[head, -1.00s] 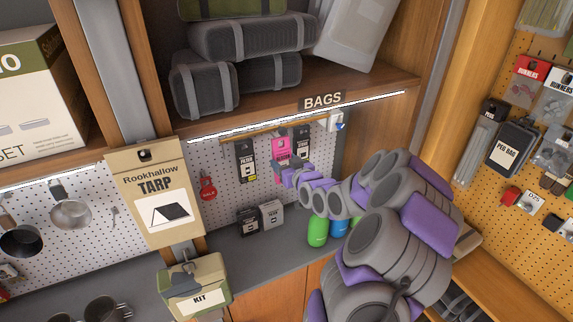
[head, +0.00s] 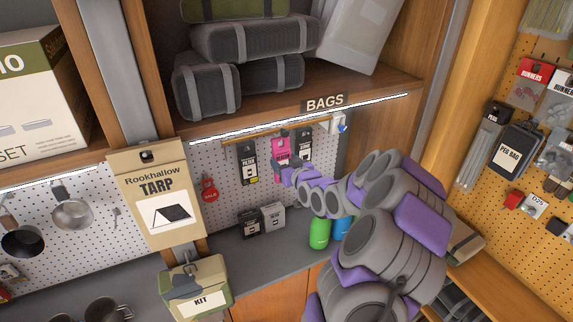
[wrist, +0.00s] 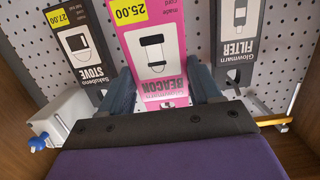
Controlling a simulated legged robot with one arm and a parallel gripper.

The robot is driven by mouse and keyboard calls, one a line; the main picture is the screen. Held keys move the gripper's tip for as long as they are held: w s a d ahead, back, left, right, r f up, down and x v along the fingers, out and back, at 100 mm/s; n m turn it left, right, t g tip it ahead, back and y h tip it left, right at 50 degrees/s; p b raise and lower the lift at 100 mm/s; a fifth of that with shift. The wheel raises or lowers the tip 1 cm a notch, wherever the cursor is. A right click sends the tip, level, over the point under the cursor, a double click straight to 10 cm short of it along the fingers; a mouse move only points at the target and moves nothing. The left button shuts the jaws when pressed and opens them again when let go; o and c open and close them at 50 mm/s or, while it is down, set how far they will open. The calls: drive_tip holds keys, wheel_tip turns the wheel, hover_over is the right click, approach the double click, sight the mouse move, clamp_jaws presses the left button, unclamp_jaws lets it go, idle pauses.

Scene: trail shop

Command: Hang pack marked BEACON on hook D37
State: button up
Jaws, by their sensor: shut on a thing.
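The pink pack marked BEACON (wrist: 152,45) is upright between the fingers of my gripper (wrist: 160,78), which is shut on it near its header. In the wrist view it appears upside down, against the white pegboard. In the head view the pink pack (head: 280,147) is in the bay under the BAGS sign, partly covered by my gripper (head: 291,172). No label D37 is readable, and the hook behind the pack's header is hidden. I cannot tell whether the pack is on a hook.
A black FILTER pack (wrist: 240,35) and a STOVE pack (wrist: 78,42) hang close on either side. A yellow rail (wrist: 274,122) and a white box with a blue knob (wrist: 52,128) are nearby. Below are small boxes (head: 273,215) and a green bottle (head: 319,233) on the counter.

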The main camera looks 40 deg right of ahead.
drive_tip(key=shift+x, duration=1)
drive_tip(key=shift+r, duration=0.2)
drive_tip(key=shift+w, duration=0.1)
drive_tip(key=shift+w+d+f, duration=0.15)
drive_tip(key=shift+w+f, duration=0.15)
drive_tip(key=shift+w, duration=0.2)
drive_tip(key=shift+w+f, duration=0.1)
drive_tip(key=shift+f, duration=0.25)
idle(0.4)
drive_tip(key=o, duration=1.2)
drive_tip(key=shift+c, duration=0.2)
